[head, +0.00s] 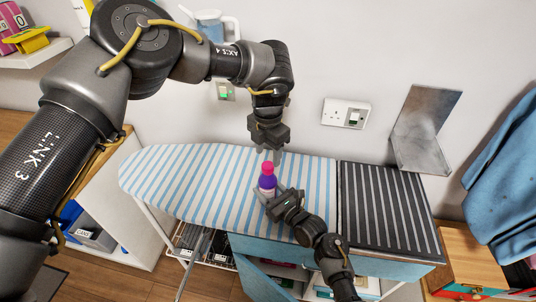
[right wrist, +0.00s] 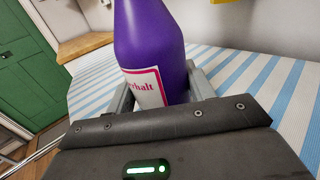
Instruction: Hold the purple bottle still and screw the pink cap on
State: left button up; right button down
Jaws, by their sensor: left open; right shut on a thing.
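The purple bottle (head: 267,182) stands upright on the striped ironing board, and it fills the middle of the right wrist view (right wrist: 150,40). A white label with pink print faces that camera. The pink cap (head: 267,167) sits at the top of the bottle in the head view; how far it is screwed on cannot be told. My right gripper (head: 272,194) is shut on the bottle's lower body, one finger on each side. My left gripper (head: 271,151) is open, pointing down just above the cap. Whether its fingertips touch the cap is unclear.
The ironing board (head: 190,165) has free room left of the bottle. A dark ribbed mat (head: 385,210) lies to the right, with a bent metal plate (head: 422,130) behind it. A wall socket (head: 345,114) is at the back. Blue cloth (head: 505,180) hangs at the far right.

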aim_at(268, 165)
pick_arm(q)
jog(key=shift+c, duration=0.2)
jog(key=shift+d+r+n, duration=0.35)
jog(key=shift+r+n, duration=0.05)
jog(key=shift+r, duration=0.1)
jog(key=n, duration=0.2)
jog(key=r+n, duration=0.1)
jog(key=n, duration=0.2)
jog(key=shift+r+n, duration=0.3)
jog(key=shift+n, duration=0.1)
jog(key=n, duration=0.4)
jog(key=shift+a+r, duration=0.1)
jog(key=shift+r, duration=0.25)
jog(key=n, duration=0.5)
jog(key=shift+a, duration=0.25)
jog(key=shift+f, duration=3.95)
jog(key=shift+c, duration=0.4)
